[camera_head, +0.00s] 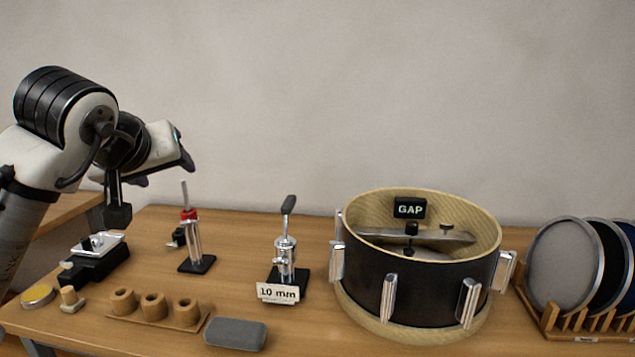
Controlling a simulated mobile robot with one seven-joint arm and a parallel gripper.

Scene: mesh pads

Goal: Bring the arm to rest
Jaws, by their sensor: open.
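My arm enters from the left and bends over the left end of the table. My gripper (117,214) is black, points down and is open, though its fingers overlap in this view and the space between them is hard to see. I see nothing held in it. It hangs above and slightly right of a black block with a shiny metal top (97,256); I cannot tell the exact height between them.
On the wooden table (225,300) stand a red-topped metal stand (193,240), a press with a "10 mm" label (287,258), and a drum shell (420,290) with a "GAP" sign.

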